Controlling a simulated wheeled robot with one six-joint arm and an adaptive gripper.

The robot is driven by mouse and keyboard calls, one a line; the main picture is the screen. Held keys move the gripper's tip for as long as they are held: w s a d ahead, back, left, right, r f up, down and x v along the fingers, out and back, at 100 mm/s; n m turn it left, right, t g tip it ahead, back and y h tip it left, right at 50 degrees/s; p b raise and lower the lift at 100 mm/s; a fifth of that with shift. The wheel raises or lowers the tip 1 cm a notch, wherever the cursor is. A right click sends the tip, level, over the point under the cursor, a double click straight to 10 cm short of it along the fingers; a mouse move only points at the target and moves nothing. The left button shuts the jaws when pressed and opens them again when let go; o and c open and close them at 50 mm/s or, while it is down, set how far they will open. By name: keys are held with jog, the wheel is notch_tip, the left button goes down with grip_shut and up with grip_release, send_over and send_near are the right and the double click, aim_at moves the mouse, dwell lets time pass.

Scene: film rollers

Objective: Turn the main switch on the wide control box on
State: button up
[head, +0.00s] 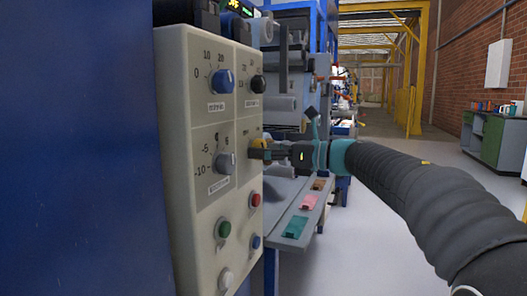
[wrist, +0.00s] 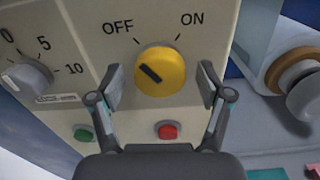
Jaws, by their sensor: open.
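The wide control box (head: 185,150) stands at the left in the head view, its face carrying several knobs and buttons. The main switch (wrist: 160,70) is a round yellow knob with OFF and ON marked above it in the wrist view. Its dark pointer mark slants up-left, toward OFF. The switch also shows in the head view (head: 256,146), partly hidden by my gripper. My gripper (wrist: 160,88) is open, with one finger on each side of the knob. I cannot tell whether the fingers touch it.
A grey knob (wrist: 27,78) is left of the switch; a green button (wrist: 83,134) and a red button (wrist: 167,131) are below. Rollers (wrist: 300,85) are close on the right. A blue panel (head: 75,150) fills the head view's left. Open floor (head: 370,240) lies right.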

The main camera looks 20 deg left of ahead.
jog(key=c, duration=1.2)
jog(key=shift+o, duration=0.2)
jog(key=shift+m, duration=0.3)
jog(key=m+p, duration=0.4)
jog(key=m, duration=0.2)
jog(key=shift+r, duration=0.2)
jog(key=m+p, duration=0.3)
jog(key=shift+m, duration=0.4)
jog(key=shift+f+m+p, duration=0.1)
jog(key=shift+m+p, duration=1.1)
jog(key=shift+m, duration=0.5)
jog(key=o, duration=1.2)
jog(key=shift+f, duration=0.1)
jog(key=shift+c, duration=0.2)
